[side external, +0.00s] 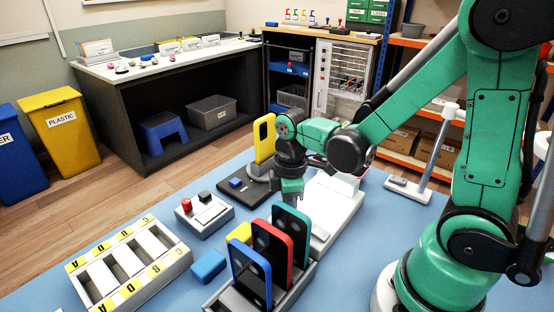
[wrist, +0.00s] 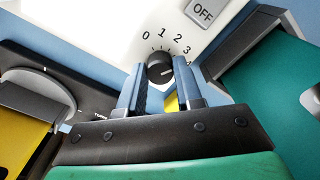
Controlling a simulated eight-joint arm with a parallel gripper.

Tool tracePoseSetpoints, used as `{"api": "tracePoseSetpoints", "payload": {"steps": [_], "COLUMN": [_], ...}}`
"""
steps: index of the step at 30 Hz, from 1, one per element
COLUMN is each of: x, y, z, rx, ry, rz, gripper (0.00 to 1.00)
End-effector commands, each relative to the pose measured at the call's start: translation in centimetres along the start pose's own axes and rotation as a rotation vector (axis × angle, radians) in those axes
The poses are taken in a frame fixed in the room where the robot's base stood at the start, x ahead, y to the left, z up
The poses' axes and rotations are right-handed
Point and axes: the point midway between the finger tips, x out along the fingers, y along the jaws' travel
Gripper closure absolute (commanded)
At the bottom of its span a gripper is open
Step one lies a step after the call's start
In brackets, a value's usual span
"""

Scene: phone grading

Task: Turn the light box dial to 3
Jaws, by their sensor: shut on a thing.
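The light box (side external: 330,208) is a white box on the blue mat. In the wrist view its white panel (wrist: 100,22) carries a black round dial (wrist: 158,66) with printed numbers 0, 1, 2 and 3 around its upper side; any mark past 3 is partly covered by a finger. A pale pointer line on the dial faces right, but its exact number is hard to read. My gripper (wrist: 163,90) is shut on the dial, one finger on each side. In the side view my gripper (side external: 291,196) is low beside the light box; its fingertips and the dial are hidden behind the phones.
A grey OFF button (wrist: 202,11) is near the dial. A rack (side external: 292,298) with upright phones, including a teal phone (side external: 291,225), stands close by. A yellow phone (side external: 264,137) stands on a round stand behind. A tray with lettered slots (side external: 175,270) is at left.

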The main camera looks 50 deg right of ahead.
Motion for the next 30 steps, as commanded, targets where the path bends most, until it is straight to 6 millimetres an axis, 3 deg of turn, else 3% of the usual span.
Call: {"api": "tracePoseSetpoints", "payload": {"steps": [1, 3, 4, 16, 30], "x": [0.0, 0.0, 0.0, -0.5, -5.2], "y": [0.0, 0.0, 0.0, 0.0, 0.0], "z": [0.0, 0.0, 0.0, 0.0, 0.0], "rx": [0.0, 0.0, 0.0, -0.001, -0.001], "ry": [-0.002, -0.001, -0.001, 0.0, -0.001], "rz": [0.0, 0.0, 0.0, 0.0, 0.0], "gripper": [0.62, 0.42, 0.38, 0.38, 0.38]}}
